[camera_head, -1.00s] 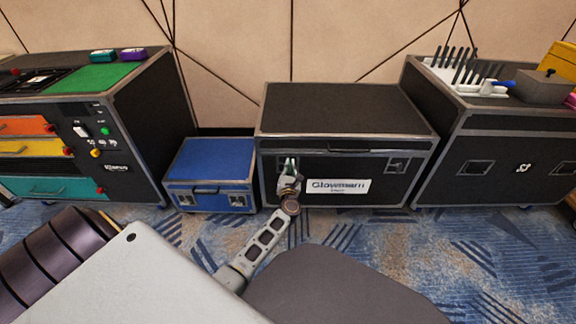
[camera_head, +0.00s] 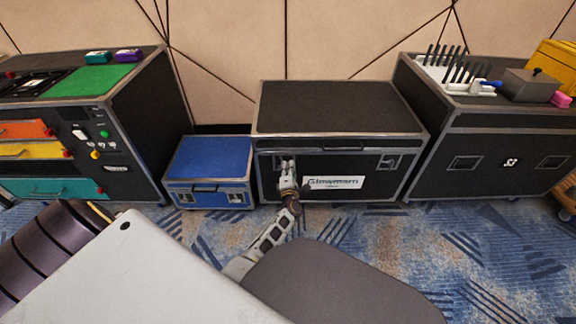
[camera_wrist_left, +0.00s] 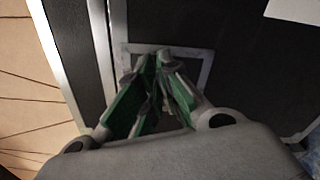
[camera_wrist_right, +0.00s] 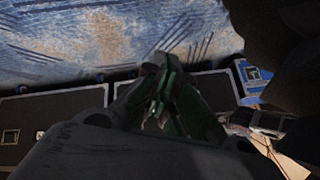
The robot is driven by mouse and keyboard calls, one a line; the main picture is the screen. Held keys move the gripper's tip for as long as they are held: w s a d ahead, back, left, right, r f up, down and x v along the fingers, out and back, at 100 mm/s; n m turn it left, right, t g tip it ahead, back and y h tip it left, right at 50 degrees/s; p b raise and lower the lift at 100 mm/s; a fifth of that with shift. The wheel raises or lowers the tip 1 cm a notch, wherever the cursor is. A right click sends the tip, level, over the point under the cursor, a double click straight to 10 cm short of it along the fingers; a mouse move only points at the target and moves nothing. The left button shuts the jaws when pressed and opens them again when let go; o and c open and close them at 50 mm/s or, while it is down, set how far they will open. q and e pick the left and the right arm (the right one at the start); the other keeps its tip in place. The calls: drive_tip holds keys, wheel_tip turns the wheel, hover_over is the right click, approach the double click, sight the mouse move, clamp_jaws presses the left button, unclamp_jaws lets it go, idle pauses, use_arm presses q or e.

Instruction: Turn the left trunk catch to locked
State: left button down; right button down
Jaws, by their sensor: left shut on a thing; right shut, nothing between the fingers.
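The black trunk (camera_head: 335,108) with metal edges and a white label stands in the middle of the head view. Its left catch sits on the front; my left gripper (camera_head: 287,168) covers it in the head view. In the left wrist view the catch's grey square frame (camera_wrist_left: 206,66) surrounds the fingertips of my left gripper (camera_wrist_left: 160,66). The green-padded fingers are shut on the catch, whose moving part is mostly hidden, so its turn angle cannot be read. The trunk's right catch (camera_head: 388,162) is uncovered. My right gripper (camera_wrist_right: 160,75) is shut and empty, seen only in the right wrist view.
A small blue case (camera_head: 209,160) stands close to the trunk's left side. A black cabinet with coloured drawers (camera_head: 35,150) is at far left. Another black case (camera_head: 490,150) with tools on top is at right. Patterned carpet (camera_head: 400,235) lies open in front.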

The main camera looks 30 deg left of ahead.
use_arm(q)
drive_tip(key=shift+w+a+r+m, duration=0.15)
drive_tip(key=shift+w+r+m, duration=0.15)
drive_tip(key=shift+m, duration=0.5)
drive_tip(key=shift+f+m+p, duration=0.3)
drive_tip(key=shift+m+p, duration=0.25)
drive_tip(key=shift+m, duration=0.65)
use_arm(e)
drive_tip(key=shift+s+d+r+g, duration=0.1)
drive_tip(key=shift+d+r+g, duration=0.1)
drive_tip(key=shift+r, duration=0.45)
drive_tip(key=shift+s+d+r+g, duration=0.1)
drive_tip(key=shift+r+g, duration=0.1)
drive_tip(key=shift+r, duration=0.4)
drive_tip(key=shift+w+r, duration=0.3)
drive_tip(key=shift+r, duration=0.1)
use_arm(q)
drive_tip(key=c, duration=1.6)
unclamp_jaws()
drive_tip(key=shift+w+f, duration=0.15)
drive_tip(key=shift+f, duration=0.05)
use_arm(e)
drive_tip(key=shift+f, duration=0.35)
use_arm(q)
drive_tip(key=shift+d+f, duration=0.1)
drive_tip(key=shift+d, duration=0.1)
use_arm(e)
drive_tip(key=shift+a+r, duration=0.15)
drive_tip(key=shift+r, duration=0.05)
